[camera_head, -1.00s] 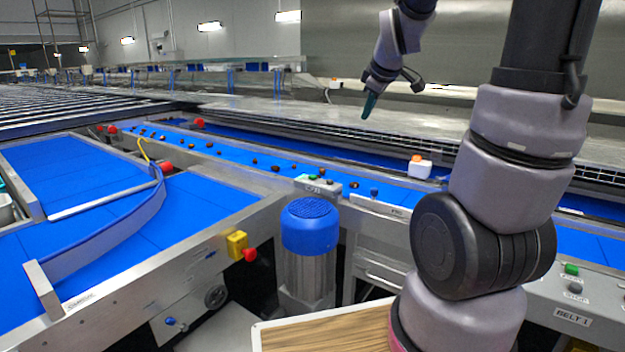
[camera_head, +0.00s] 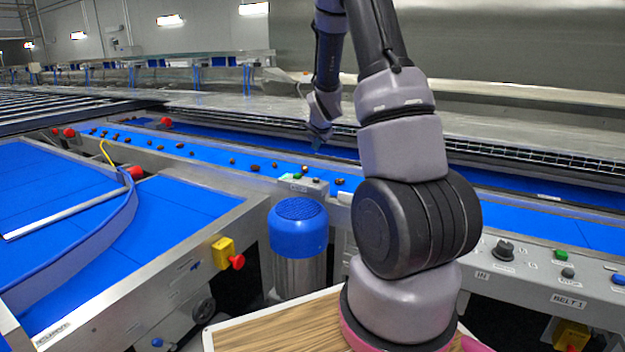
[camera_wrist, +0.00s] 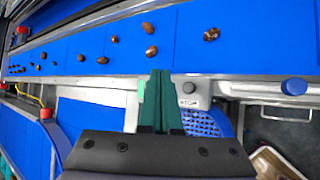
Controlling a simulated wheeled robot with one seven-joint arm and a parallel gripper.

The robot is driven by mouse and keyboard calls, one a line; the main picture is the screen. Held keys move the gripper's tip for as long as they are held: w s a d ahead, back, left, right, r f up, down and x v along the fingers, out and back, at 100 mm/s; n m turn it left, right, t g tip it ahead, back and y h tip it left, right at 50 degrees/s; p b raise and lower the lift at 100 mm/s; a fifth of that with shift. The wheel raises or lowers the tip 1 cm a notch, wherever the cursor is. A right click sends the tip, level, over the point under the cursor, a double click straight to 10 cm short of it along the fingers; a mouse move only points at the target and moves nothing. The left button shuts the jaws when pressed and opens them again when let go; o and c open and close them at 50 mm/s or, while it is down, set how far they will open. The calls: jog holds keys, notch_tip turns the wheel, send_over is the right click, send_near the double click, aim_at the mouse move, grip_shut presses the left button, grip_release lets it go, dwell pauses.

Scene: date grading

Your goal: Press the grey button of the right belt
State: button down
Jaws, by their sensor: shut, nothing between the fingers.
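In the wrist view the closed fingertips (camera_wrist: 160,76) appear between a green button (camera_wrist: 141,90) and a grey button (camera_wrist: 188,88) with a STOP label. I cannot tell whether they touch the box. At the right, the BELT 1 panel (camera_head: 530,285) carries a green button (camera_head: 561,255), a grey button (camera_head: 568,272) and a black knob (camera_head: 503,250). Which panel serves the right belt is not clear.
Several dates (camera_wrist: 151,51) lie on the blue belt (camera_wrist: 245,55). The blue-capped motor (camera_head: 298,230) stands below the small box. A yellow box with a red stop button (camera_head: 237,262) is left of it. A wooden-topped surface (camera_head: 285,325) lies at the front.

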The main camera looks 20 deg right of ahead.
aim_at(316, 179)
jog(key=shift+f, duration=4.4)
jog(key=shift+f, duration=0.1)
jog(key=shift+f, duration=0.3)
jog(key=shift+f, duration=0.45)
jog(key=shift+r, duration=3.4)
